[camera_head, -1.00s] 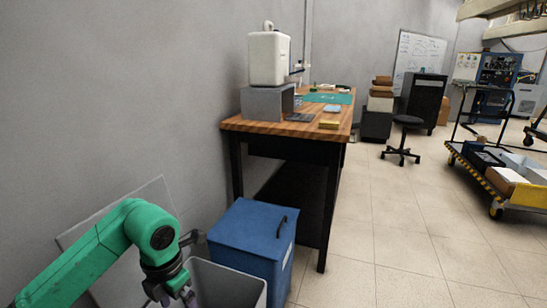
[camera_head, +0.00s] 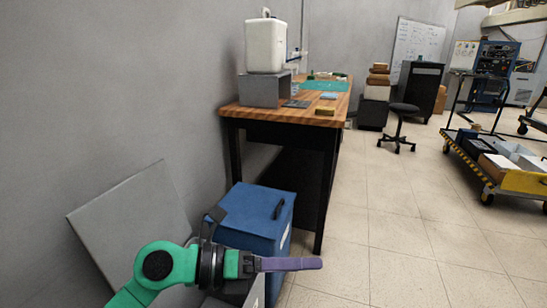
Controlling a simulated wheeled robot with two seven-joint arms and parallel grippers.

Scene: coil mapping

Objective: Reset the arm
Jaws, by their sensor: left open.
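My green left arm comes in from the bottom left. Its left gripper (camera_head: 318,264) has purple fingers that point right and look empty. The fingers are seen edge-on, one behind the other, so the gap between them is hidden; the gripper is open. It shows in front of the lower part of a blue box (camera_head: 240,212) with a dark handle. My right gripper is not in view.
A grey bin (camera_head: 257,291) is mostly hidden behind my left arm. A grey panel (camera_head: 135,222) leans on the wall. A wooden-topped workbench (camera_head: 300,116) stands behind the blue box. A yellow-edged cart (camera_head: 522,181) is at the right. The tiled floor (camera_head: 390,225) between is clear.

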